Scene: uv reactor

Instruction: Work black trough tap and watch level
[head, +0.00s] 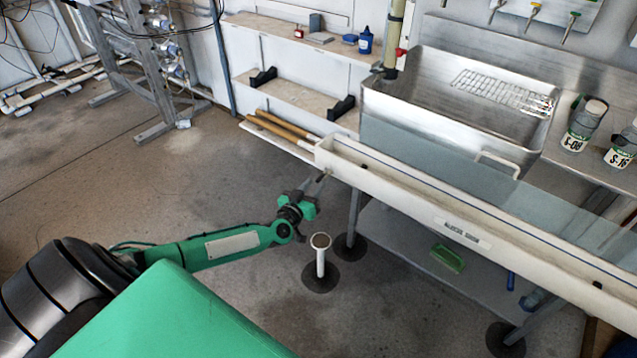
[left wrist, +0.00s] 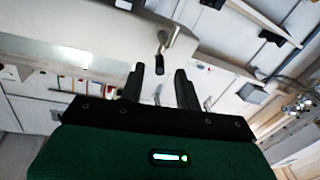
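The long white trough (head: 400,195) runs from the middle of the head view to the lower right, with a label on its front. My left gripper (head: 317,186) is just below the trough's left end. In the left wrist view my left gripper (left wrist: 160,86) has its two dark fingers apart, with nothing held between them. A small dark part, seemingly the black tap (left wrist: 161,62), hangs from the pale trough end just beyond the fingertips; I cannot tell whether they touch. The water level inside the trough cannot be made out. My right gripper is not in view.
A white upright pipe (head: 320,258) with an open top stands on the floor below the gripper. A steel sink (head: 450,100) is behind the trough. Two labelled bottles (head: 578,135) stand to the right. Open floor lies left of the trough.

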